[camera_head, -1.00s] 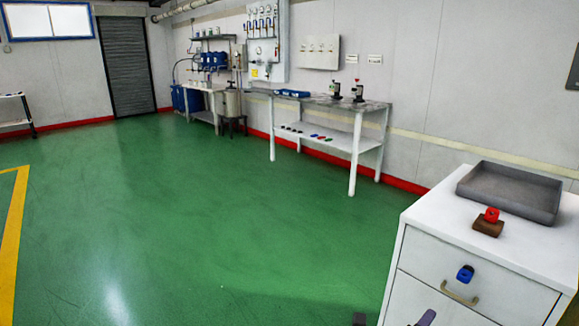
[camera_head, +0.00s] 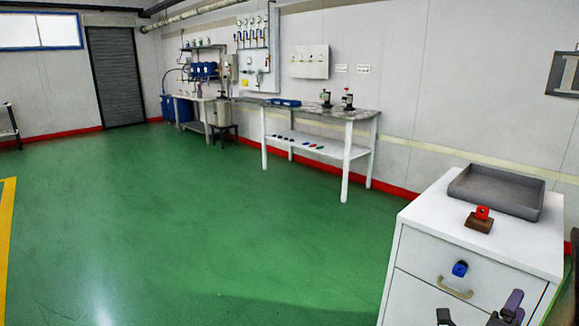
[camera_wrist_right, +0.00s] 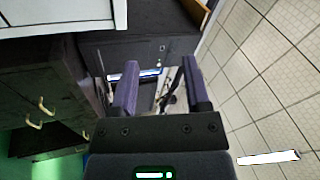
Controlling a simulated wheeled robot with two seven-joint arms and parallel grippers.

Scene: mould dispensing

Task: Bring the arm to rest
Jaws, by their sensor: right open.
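My right gripper (camera_head: 480,310) shows at the bottom right of the head view, in front of the white drawer cabinet. In the right wrist view the two purple fingers of my right gripper (camera_wrist_right: 158,66) are spread apart with nothing held between them. My left gripper is in neither view.
The white cabinet (camera_head: 415,228) carries a grey tray (camera_head: 500,190) and a brown block (camera_head: 478,225) with a red piece (camera_head: 482,212) on it. A blue piece (camera_head: 460,269) shows at its drawer front. A workbench (camera_head: 350,127) stands along the wall. The green floor (camera_head: 190,225) is clear.

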